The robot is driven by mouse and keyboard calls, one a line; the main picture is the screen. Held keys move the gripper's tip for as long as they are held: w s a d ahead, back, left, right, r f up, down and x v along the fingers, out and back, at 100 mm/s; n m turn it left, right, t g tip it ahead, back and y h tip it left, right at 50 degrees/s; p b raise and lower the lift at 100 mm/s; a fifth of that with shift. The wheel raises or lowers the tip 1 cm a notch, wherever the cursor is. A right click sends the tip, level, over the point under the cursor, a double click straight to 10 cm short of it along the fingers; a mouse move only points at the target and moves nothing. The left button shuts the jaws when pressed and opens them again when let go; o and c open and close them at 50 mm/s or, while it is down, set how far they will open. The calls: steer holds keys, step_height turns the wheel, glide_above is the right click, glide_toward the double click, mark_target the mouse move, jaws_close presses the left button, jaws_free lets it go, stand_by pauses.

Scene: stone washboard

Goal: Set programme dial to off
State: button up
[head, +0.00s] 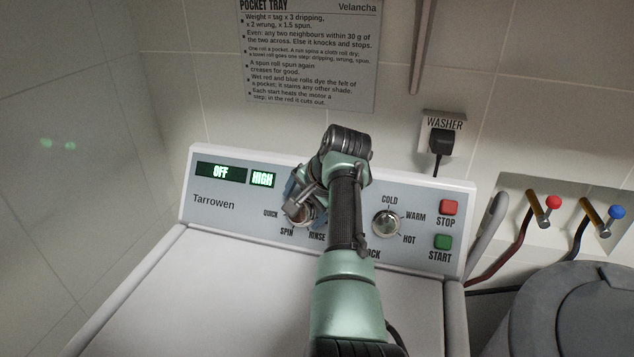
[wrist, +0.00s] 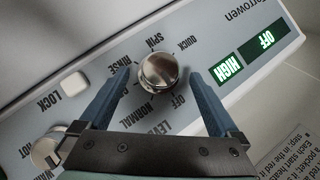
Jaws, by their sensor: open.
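The programme dial (wrist: 158,70) is a round silver knob on the washer's grey-blue panel. QUICK, SPIN, RINSE, NORMAL and OFF are printed around it. I cannot make out its pointer. The display (head: 221,173) reads OFF, with HIGH lit beside it; it also shows upside down in the wrist view (wrist: 268,39). My gripper (wrist: 159,76) is open, with one blue finger on each side of the dial and a visible gap on both sides. In the head view my gripper (head: 299,205) and arm hide much of the dial.
A second dial (head: 387,222) marked COLD, WARM and HOT sits to the right, near the red STOP (head: 449,207) and green START (head: 443,242) buttons. A pale LOCK button (wrist: 75,84) lies near the programme dial. A plugged socket (head: 441,138) is above the panel.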

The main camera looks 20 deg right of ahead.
steer(key=v, duration=1)
steer(key=shift+a, duration=0.1)
